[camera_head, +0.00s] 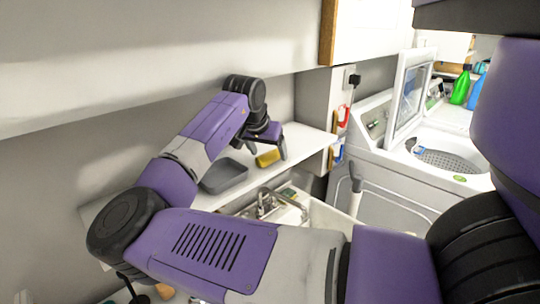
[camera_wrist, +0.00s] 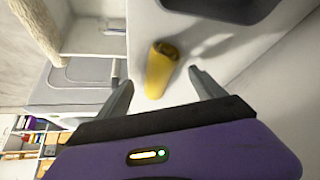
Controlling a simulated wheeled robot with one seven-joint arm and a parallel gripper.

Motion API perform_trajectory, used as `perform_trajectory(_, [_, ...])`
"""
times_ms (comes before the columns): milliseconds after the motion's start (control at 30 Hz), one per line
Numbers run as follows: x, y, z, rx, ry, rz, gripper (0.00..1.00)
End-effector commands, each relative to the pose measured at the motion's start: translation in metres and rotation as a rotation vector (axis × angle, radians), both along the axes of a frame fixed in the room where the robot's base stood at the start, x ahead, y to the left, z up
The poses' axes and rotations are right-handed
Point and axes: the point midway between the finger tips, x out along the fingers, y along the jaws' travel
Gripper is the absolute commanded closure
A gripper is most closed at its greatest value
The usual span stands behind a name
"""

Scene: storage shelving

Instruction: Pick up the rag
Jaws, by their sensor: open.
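The rag is a yellow roll (camera_wrist: 161,69) on the white shelf (camera_wrist: 222,62). In the head view the yellow rag (camera_head: 268,158) lies near the right part of the shelf, beside a grey tray. My gripper (camera_wrist: 158,84) is open, with its two fingers apart and the rag showing between and just beyond the fingertips. In the head view my gripper (camera_head: 267,148) is over the shelf right at the rag. I cannot tell whether a finger touches it.
The grey tray (camera_head: 224,176) stands on the shelf left of the rag. The wall is close behind the shelf. Below are a sink with a faucet (camera_head: 268,203) and, to the right, a washing machine (camera_head: 420,150) with its lid up.

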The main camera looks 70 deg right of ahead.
Motion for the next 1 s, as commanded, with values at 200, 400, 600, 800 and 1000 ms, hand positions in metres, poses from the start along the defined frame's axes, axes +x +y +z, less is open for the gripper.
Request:
perform_trajectory(200, [-0.0011, -0.0082, -0.0137, 0.001, 0.0, 0.001, 0.22])
perform_trajectory(400, [-0.0012, -0.0084, -0.0139, 0.0, 0.001, 0.001, 0.24])
perform_trajectory(600, [-0.0013, -0.0083, -0.0138, 0.0, 0.001, 0.001, 0.63])
perform_trajectory(800, [-0.0014, -0.0082, -0.0137, 0.0, 0.001, 0.001, 0.95])
perform_trajectory(1000, [-0.0014, -0.0082, -0.0135, 0.0, 0.001, 0.001, 0.95])
